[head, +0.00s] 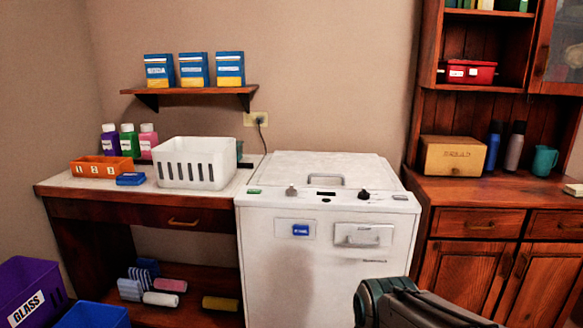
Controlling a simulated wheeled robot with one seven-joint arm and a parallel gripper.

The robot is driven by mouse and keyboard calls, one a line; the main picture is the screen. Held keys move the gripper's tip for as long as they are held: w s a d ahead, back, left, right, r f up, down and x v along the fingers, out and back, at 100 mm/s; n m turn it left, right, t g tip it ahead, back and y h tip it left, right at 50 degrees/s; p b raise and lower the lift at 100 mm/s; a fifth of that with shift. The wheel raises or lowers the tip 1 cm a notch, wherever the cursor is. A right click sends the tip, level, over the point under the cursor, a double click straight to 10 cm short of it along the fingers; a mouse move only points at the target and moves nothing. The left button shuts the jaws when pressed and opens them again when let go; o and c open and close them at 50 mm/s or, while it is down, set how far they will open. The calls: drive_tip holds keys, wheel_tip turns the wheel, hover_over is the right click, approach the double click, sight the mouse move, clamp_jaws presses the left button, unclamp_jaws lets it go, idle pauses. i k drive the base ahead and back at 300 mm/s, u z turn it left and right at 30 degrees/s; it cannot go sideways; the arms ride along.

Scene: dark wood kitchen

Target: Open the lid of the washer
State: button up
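The washer (310,250) is a white top-loading machine in the middle of the head view, to the right of the wooden desk. Its lid (340,165) lies flat and closed on top. A raised grey handle (322,180) is near the lid's front edge. Knobs and a small dark display sit along the front rim. A dark green and grey part of my arm shows at the bottom, in front of the washer's lower right corner and apart from the lid. No gripper fingers can be seen.
A white basket (195,163) stands on the desk (60,186) left of the washer. A wooden cabinet (480,225) with a bread box (452,157) stands to the right. Purple (32,290) and blue (92,315) bins are at lower left. The lid's top is clear.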

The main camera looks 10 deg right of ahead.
sight(350, 170)
drive_tip(key=u, duration=0.25)
drive_tip(key=i, duration=0.9)
